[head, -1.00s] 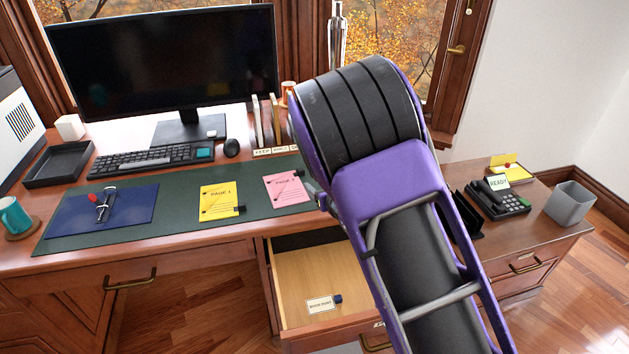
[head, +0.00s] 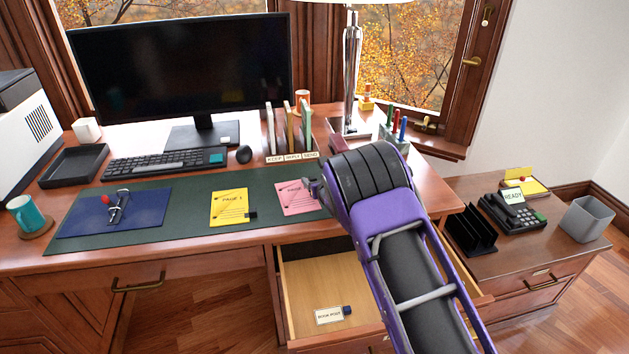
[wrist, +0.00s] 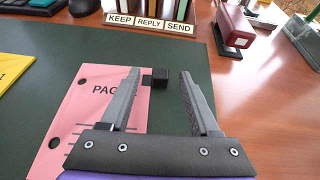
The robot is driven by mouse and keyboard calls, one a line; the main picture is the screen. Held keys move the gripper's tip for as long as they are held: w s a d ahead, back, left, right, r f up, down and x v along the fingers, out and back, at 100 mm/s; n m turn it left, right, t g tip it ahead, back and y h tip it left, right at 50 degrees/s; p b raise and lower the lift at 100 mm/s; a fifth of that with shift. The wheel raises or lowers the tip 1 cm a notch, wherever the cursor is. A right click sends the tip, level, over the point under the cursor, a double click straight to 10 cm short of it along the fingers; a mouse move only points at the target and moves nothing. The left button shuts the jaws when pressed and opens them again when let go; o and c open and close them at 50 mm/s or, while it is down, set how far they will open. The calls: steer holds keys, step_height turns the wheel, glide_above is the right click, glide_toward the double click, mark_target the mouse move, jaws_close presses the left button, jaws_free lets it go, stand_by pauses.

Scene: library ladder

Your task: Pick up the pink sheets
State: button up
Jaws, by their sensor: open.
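The pink sheets (head: 297,197) lie flat on the dark green desk mat, toward its right end. In the wrist view the pink sheets (wrist: 82,112) show printed text, punched holes along the left edge and a small black clip (wrist: 155,77) at the right edge. My gripper (wrist: 158,75) is open and empty, with its two fingers apart over the right part of the sheets and the mat beside them. The clip shows between the fingers. In the head view my gripper (head: 312,190) is partly hidden by my arm, at the right side of the sheets.
Yellow sheets (head: 229,207) lie to the left on the mat (head: 180,225). A file sorter labelled KEEP, REPLY, SEND (head: 291,157) stands behind. A stapler (wrist: 233,28) is at the back right. An open drawer (head: 310,290) juts out below the desk front.

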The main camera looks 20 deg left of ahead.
steer(key=shift+w+a+f, duration=0.2)
steer(key=shift+w, duration=0.15)
jaws_close()
